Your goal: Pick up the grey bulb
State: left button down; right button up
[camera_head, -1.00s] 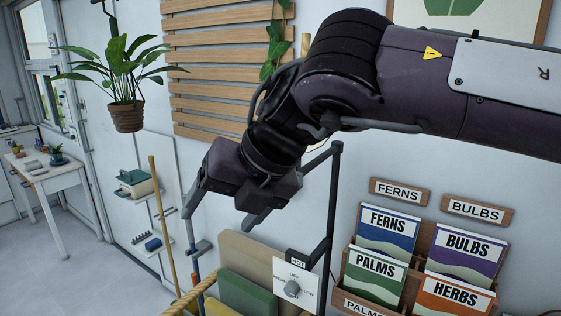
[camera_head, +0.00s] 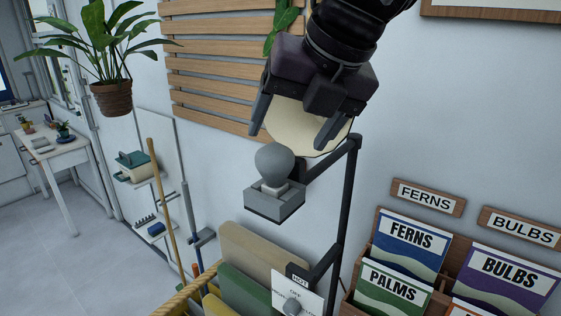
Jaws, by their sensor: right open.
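The grey bulb (camera_head: 274,163) stands upright, round end up, in a small grey open box (camera_head: 272,205) held out from a black post (camera_head: 345,215). My right gripper (camera_head: 292,138) comes down from the top and is open, its two fingers spread just above the bulb. The fingertips are apart from the bulb, with nothing between them. My left gripper is not in view.
A pale round disc (camera_head: 305,128) sits behind my right gripper. A white dial plate (camera_head: 297,298) with a HOT tag is on the post's lower part. Seed packets (camera_head: 410,245) stand at right. A hanging plant (camera_head: 110,97) and slatted trellis (camera_head: 215,80) are at left.

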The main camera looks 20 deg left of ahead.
aim_at(280, 150)
jog(key=f+p, duration=0.1)
jog(key=a+f+p, duration=0.1)
jog(key=shift+s+a+f, duration=0.25)
jog(key=shift+s+f, duration=0.05)
jog(key=shift+s, duration=0.1)
jog(key=shift+w+p+x, duration=0.25)
jog(key=shift+p+x, duration=0.1)
jog(key=shift+x, duration=0.9)
jog(key=shift+w+f, duration=0.1)
jog(key=shift+f, duration=0.25)
jog(key=c, duration=0.3)
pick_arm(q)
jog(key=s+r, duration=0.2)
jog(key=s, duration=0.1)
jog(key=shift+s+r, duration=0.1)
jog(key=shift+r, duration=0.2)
pick_arm(e)
jog(key=c, duration=0.7)
